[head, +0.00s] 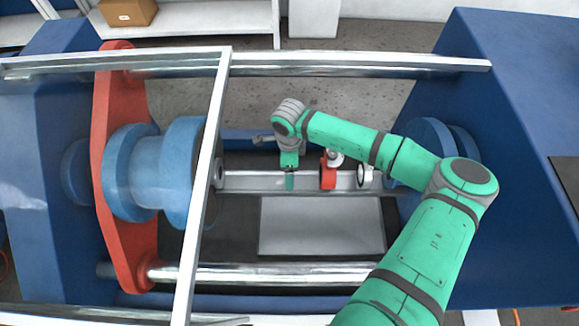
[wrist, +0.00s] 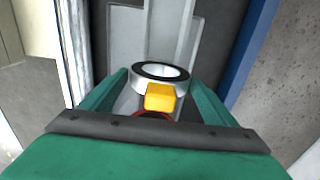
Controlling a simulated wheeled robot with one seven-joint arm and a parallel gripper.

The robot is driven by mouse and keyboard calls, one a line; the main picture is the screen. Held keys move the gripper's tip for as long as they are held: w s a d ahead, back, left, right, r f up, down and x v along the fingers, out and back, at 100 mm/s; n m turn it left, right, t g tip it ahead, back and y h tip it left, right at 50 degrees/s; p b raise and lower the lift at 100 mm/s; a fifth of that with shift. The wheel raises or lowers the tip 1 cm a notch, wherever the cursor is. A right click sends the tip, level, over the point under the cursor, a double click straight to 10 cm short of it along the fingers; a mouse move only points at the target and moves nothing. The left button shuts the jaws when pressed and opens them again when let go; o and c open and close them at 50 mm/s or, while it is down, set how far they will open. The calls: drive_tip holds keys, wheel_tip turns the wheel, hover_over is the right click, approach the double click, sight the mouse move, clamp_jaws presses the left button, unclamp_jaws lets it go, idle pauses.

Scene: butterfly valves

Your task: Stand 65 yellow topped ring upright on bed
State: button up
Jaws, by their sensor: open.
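In the wrist view a pale ring (wrist: 145,85) with a dark face and a yellow block (wrist: 160,98) on its near side sits between the fingers of my gripper (wrist: 157,78). The fingers are apart on either side of it; whether they touch it is unclear. A bit of red shows below the yellow block, partly hidden. In the head view my gripper (head: 289,182) points down over the grey bed (head: 240,180). No yellow shows there, and the ring between my fingers is not clearly visible.
A red valve piece (head: 328,172) and a white ring (head: 364,176) stand to the right along the bed. A blue flanged cylinder (head: 160,170) and red plate (head: 118,200) are at left. Silver bars (head: 350,66) and a white frame (head: 203,180) bound the space.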

drive_tip(key=o, duration=0.4)
drive_tip(key=shift+d+r, duration=0.1)
drive_tip(key=shift+r, duration=0.2)
wheel_tip(320, 180, up, 10)
drive_tip(key=shift+r, duration=0.1)
idle(0.6)
